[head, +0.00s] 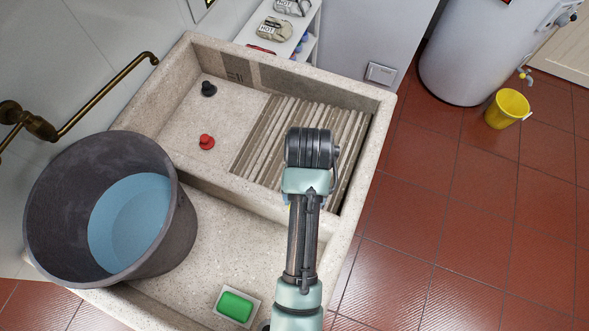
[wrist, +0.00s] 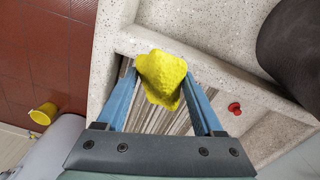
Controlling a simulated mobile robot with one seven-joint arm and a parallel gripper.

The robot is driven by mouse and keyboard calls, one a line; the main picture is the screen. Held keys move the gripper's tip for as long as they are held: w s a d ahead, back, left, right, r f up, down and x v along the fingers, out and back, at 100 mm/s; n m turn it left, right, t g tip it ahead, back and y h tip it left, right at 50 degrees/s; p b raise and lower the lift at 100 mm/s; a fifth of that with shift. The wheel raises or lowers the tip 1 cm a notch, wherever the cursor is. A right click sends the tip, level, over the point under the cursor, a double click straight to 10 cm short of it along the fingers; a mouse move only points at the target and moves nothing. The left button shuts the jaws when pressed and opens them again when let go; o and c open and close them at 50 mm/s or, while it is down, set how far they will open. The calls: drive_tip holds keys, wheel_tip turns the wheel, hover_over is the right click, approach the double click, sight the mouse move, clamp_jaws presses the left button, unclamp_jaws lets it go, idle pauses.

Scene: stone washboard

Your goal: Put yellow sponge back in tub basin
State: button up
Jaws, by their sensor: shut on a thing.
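The yellow sponge (wrist: 161,77) is held between the two blue fingers of my gripper (wrist: 160,82) in the wrist view. It sits above the washboard ridges and the stone wall bordering them; I cannot tell the height. In the head view my arm covers the gripper and the sponge. The stone tub (head: 378,95) has two compartments. The far one holds the ribbed washboard (head: 270,135); the near one (head: 215,240) has a smooth floor.
A dark bucket (head: 45,200) of water stands at the left of the near compartment. A green soap (head: 235,306) lies on a dish near the front. A red stopper (head: 206,142) and a black stopper (head: 208,89) are in the far compartment. A yellow bucket (head: 507,108) stands on the floor.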

drive_tip(key=s+f+m+b, duration=0.1)
drive_tip(key=s+f+b, duration=0.1)
drive_tip(key=f, duration=0.4)
drive_tip(key=s+f+m+b, duration=0.1)
drive_tip(key=s+f+b, duration=0.1)
drive_tip(key=f, duration=0.5)
drive_tip(key=s+f+m+b, duration=0.1)
drive_tip(key=s+f+b, duration=0.1)
drive_tip(key=f, duration=0.5)
drive_tip(key=shift+s+a, duration=0.1)
drive_tip(key=shift+s, duration=0.4)
drive_tip(key=shift+f+b, duration=0.4)
drive_tip(key=shift+f, duration=2.15)
drive_tip(key=shift+f, duration=0.15)
drive_tip(key=o, duration=1.2)
